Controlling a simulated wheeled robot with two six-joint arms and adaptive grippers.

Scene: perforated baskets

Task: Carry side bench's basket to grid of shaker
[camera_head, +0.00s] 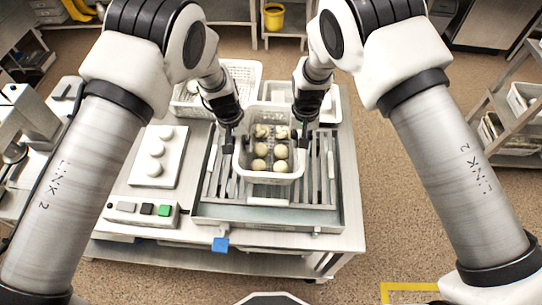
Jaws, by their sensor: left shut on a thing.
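A white perforated basket (270,178) holding several pale round pieces is over the slatted metal grid (321,180) of the shaker, near its middle. I cannot tell whether it rests on the slats or hangs just above them. My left gripper (229,145) is shut on the basket's left rim. My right gripper (301,139) is at the basket's right rim; its fingers are small and dark, and I cannot tell whether they are closed on it.
Behind the grid stand another white basket (243,71) and a white tray (329,104). A white board with round pieces (156,162) and a control box with buttons (142,211) lie to the left. A shelf rack (510,112) stands at the right, across open floor.

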